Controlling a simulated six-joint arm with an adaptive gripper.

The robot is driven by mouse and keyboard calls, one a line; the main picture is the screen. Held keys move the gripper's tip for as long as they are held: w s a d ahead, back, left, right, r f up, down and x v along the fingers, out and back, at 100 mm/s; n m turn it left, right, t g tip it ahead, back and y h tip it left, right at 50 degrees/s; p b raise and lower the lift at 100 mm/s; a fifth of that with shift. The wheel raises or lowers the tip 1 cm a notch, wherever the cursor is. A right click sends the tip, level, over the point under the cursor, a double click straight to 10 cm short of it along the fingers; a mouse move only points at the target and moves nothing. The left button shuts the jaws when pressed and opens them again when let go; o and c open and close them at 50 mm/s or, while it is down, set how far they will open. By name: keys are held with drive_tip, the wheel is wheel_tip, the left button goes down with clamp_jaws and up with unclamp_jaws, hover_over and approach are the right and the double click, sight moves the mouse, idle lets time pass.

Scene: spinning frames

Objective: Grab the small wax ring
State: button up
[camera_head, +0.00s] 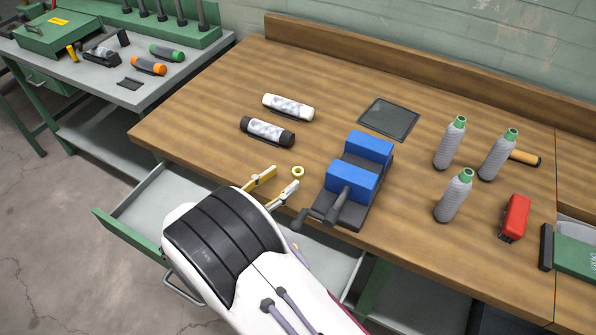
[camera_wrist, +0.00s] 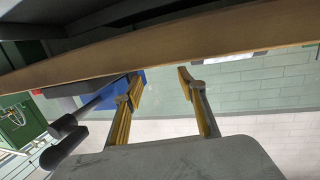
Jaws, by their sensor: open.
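The small wax ring (camera_head: 298,171) is pale yellow with a hole in its middle. It lies on the wooden workbench (camera_head: 225,90) near the front edge, left of the blue vise (camera_head: 352,183). My gripper (camera_head: 284,177) is open, with its two yellow-and-grey fingers apart at the bench's front edge. In the head view the ring appears just beyond the fingertips, closest to the right finger. The fingers also show in the wrist view (camera_wrist: 161,77) with nothing between them. I cannot make out the ring in the wrist view.
The vise's dark handle (camera_head: 318,215) juts out close to the right of my gripper. A black-capped roll (camera_head: 267,131) and a white roll (camera_head: 288,107) lie behind. Several grey bottles (camera_head: 453,196) and a red object (camera_head: 514,217) stand right. An open drawer (camera_head: 150,205) is below left.

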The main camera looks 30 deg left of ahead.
sight(300, 169)
drive_tip(key=shift+w, duration=0.2)
drive_tip(key=shift+d+f+x, duration=0.15)
drive_tip(key=shift+x, duration=0.75)
drive_tip(key=shift+d+f+x, duration=0.1)
drive_tip(key=shift+f+x, duration=0.1)
drive_tip(key=shift+x, duration=0.7)
drive_tip(key=shift+w+d+f, duration=0.1)
drive_tip(key=shift+w, duration=0.6)
drive_tip(key=c, duration=0.8)
